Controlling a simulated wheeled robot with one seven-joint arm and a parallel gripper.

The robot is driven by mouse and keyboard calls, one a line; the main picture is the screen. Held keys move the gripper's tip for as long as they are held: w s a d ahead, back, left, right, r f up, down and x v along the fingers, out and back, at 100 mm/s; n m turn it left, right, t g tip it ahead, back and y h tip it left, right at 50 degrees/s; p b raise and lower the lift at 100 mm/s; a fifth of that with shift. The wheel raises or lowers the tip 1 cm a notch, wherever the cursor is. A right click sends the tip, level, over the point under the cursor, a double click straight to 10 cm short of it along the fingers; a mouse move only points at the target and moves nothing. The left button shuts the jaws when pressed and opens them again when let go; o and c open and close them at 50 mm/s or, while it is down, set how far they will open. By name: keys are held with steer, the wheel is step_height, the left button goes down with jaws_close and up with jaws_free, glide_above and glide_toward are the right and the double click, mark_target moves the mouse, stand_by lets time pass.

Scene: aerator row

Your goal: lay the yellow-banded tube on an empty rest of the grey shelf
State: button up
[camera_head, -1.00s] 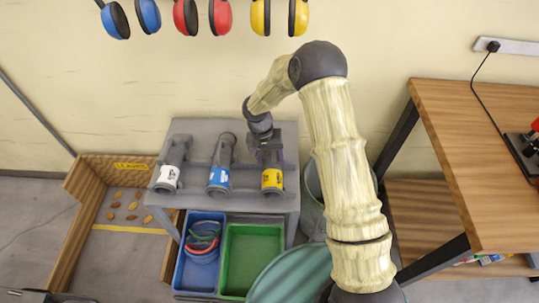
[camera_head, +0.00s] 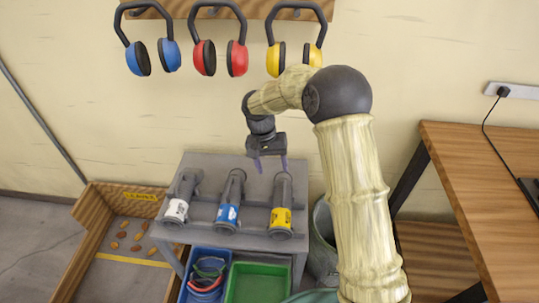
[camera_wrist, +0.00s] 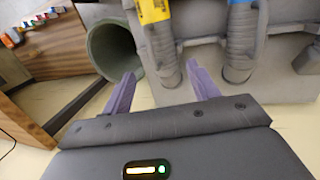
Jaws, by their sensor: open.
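The yellow-banded tube (camera_head: 281,218) lies at the right end of a row of three dark tubes on the grey shelf (camera_head: 258,168). Beside it lie the blue-banded tube (camera_head: 227,215) and the white-banded tube (camera_head: 176,210). My gripper (camera_head: 271,164) is open and empty, its purple fingers hanging above the far end of the yellow-banded tube, apart from it. In the wrist view, the yellow-banded tube (camera_wrist: 157,38) appears beyond the gap between my fingers (camera_wrist: 160,70), with the blue-banded tube (camera_wrist: 241,35) to its right. I cannot make out an empty rest.
A blue bin (camera_head: 207,270) with coloured loops and a green bin (camera_head: 258,283) stand under the shelf. A round grey-green bin (camera_head: 322,240) stands right of it, before a wooden table (camera_head: 500,170). Ear defenders (camera_head: 292,45) hang on the wall behind.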

steer(key=shift+v, duration=1.95)
steer(key=s+d+r+t+y+p, duration=0.1)
steer(key=s+d+r+p, duration=0.4)
steer(key=s+d, duration=0.4)
steer(key=s+d+r+t+y+p, duration=0.1)
steer(key=s+d+r+t+p, duration=0.1)
steer(key=s+d+r+p, duration=0.3)
steer(key=s+d+r, duration=0.3)
steer(key=s+d, duration=0.1)
steer(key=s, duration=0.2)
steer(key=shift+s+d+t, duration=0.15)
steer(key=shift+d+t, duration=0.15)
steer(key=shift+d, duration=0.05)
steer(key=shift+r, duration=0.1)
